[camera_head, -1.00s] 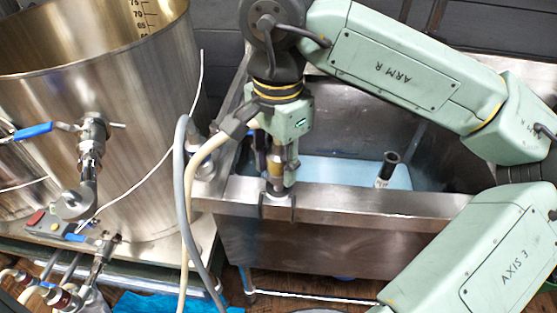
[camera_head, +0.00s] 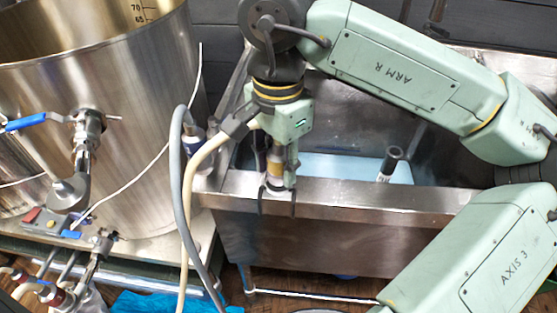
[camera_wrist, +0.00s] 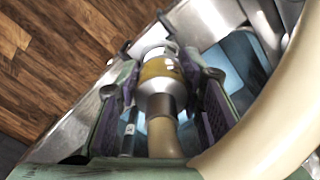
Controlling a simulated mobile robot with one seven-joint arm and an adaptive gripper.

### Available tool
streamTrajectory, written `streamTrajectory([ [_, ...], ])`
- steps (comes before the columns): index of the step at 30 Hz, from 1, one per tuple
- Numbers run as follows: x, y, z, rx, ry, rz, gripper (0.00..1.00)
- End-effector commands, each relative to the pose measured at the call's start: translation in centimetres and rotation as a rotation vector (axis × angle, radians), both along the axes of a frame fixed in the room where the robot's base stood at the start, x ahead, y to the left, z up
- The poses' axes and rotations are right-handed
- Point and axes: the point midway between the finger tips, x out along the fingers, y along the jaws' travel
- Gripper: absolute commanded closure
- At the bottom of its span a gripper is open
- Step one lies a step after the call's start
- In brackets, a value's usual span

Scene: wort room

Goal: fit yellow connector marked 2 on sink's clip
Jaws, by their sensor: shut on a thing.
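My gripper (camera_head: 276,168) points down over the sink's front rim and is shut on a metal connector with a yellow band (camera_wrist: 160,68). A thick cream hose (camera_wrist: 255,110) runs from this connector's back end. Any number on the connector is not legible. In the head view the connector (camera_head: 275,167) hangs upright, its lower end at the dark clip (camera_head: 264,199) on the sink's front rim. The clip's two prongs show below the connector. I cannot tell whether the connector is seated in the clip or just above it.
The steel sink (camera_head: 350,193) holds bluish liquid and a black-topped tube (camera_head: 390,162). A grey hose (camera_head: 176,180) loops close beside the cream hose, left of my gripper. A large steel kettle (camera_head: 150,130) with blue-handled valves stands at the left.

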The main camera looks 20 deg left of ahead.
Motion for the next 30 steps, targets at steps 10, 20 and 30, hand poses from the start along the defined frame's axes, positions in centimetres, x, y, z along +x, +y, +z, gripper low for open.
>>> streamTrajectory([
  [10,0.00,0.01,-0.79,0.000,0.000,0.000,0.99],
  [20,0.00,0.01,-0.84,0.000,0.000,0.000,0.51],
  [30,0.00,0.00,-0.85,0.000,0.000,0.000,0.43],
])
